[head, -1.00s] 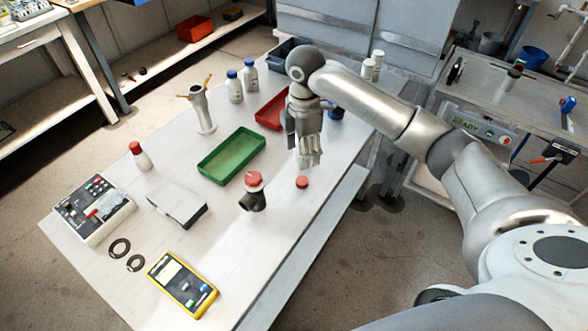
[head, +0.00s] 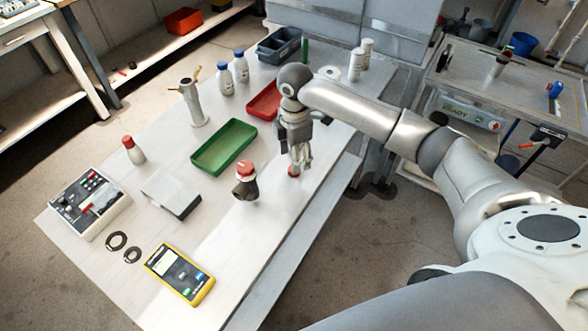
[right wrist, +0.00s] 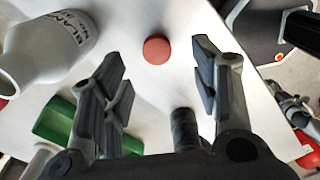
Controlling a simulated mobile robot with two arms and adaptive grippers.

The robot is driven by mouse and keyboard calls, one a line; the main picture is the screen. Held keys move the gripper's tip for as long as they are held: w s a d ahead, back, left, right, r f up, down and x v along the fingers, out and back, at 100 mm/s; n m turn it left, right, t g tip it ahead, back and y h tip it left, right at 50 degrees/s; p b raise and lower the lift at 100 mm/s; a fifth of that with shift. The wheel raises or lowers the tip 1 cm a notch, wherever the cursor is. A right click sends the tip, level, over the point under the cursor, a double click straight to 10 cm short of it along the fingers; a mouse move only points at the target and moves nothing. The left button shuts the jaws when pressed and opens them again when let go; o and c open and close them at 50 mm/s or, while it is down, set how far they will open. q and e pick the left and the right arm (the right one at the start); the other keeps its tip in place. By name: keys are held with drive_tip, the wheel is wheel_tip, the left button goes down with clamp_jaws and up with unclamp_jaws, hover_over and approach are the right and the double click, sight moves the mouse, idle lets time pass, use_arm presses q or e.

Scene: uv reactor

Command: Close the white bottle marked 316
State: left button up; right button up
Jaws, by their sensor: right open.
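A white open-necked bottle (right wrist: 48,45) is at the upper left of the right wrist view. Its label is only partly readable, and I cannot make out 316. A loose red cap (right wrist: 157,50) lies on the table; it also shows in the head view (head: 293,171). My right gripper (head: 298,164) is above the cap and partly covers it there. In the right wrist view the gripper (right wrist: 160,70) is open, with the cap showing between and beyond its fingertips, and nothing held. My left gripper is out of view.
A green tray (head: 197,158), a dark elbow fitting with a red top (head: 246,189) and a red tray (head: 252,112) are nearby. Blue-capped bottles (head: 226,82) and white-capped bottles (head: 356,66) stand farther back. A yellow meter (head: 178,273) lies in front.

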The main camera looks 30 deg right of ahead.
drive_tip(key=shift+w+a+f+p, duration=0.1)
drive_tip(key=shift+f+p, duration=0.3)
drive_tip(key=shift+f, duration=0.9)
drive_tip(key=shift+w+a+f+p, duration=0.1)
drive_tip(key=shift+f+p, duration=0.25)
drive_tip(key=shift+f, duration=0.95)
drive_tip(key=c, duration=0.8)
